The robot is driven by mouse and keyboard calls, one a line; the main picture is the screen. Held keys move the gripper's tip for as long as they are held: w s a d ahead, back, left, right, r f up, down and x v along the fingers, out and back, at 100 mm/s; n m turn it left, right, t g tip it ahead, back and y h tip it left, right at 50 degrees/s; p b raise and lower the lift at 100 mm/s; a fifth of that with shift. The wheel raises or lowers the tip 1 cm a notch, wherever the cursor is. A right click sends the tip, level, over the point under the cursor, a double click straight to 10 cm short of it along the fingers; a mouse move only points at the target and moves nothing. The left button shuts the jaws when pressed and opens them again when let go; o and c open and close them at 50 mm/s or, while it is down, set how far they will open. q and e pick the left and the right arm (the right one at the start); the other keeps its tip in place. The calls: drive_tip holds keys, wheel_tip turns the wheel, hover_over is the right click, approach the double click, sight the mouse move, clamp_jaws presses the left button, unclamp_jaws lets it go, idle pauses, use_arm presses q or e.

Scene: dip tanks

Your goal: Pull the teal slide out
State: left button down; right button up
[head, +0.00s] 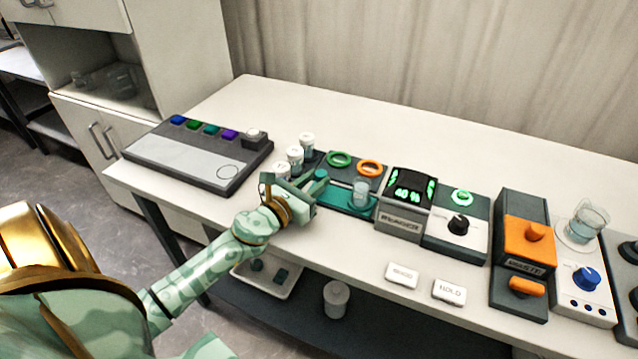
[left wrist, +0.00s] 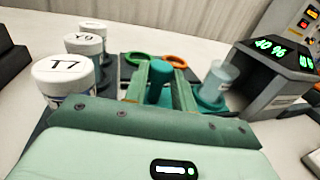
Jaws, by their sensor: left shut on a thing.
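The teal slide (head: 340,199) lies on the table at the left side of a grey box with a green display (head: 408,192). A small clear cup (head: 361,188) stands on the slide near the box, and it also shows in the left wrist view (left wrist: 216,78). A teal knob (left wrist: 162,82) stands up at the slide's left end. My left gripper (head: 312,181) is shut on this knob, one finger on each side in the left wrist view. My right gripper is not in view.
Several white-capped jars (head: 294,154) stand close behind and left of my left gripper. A green ring (head: 339,159) and an orange ring (head: 369,168) lie behind the slide. A grey panel (head: 190,160) with coloured buttons is at the left. The tabletop in front of the slide is clear.

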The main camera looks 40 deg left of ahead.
use_arm(q)
drive_tip(key=c, duration=1.1)
unclamp_jaws()
drive_tip(key=shift+a, duration=0.3)
drive_tip(key=shift+c, duration=0.2)
drive_tip(key=shift+s, duration=0.1)
drive_tip(key=shift+d, duration=0.1)
drive_tip(key=s+b, duration=0.1)
drive_tip(key=s, duration=0.4)
drive_tip(key=s+b, duration=0.2)
drive_tip(key=s, duration=0.3)
drive_tip(key=s+b, duration=0.1)
drive_tip(key=s, duration=0.4)
drive_tip(key=shift+s+a+f, duration=0.15)
drive_tip(key=shift+s+a, duration=0.1)
drive_tip(key=shift+s, duration=0.4)
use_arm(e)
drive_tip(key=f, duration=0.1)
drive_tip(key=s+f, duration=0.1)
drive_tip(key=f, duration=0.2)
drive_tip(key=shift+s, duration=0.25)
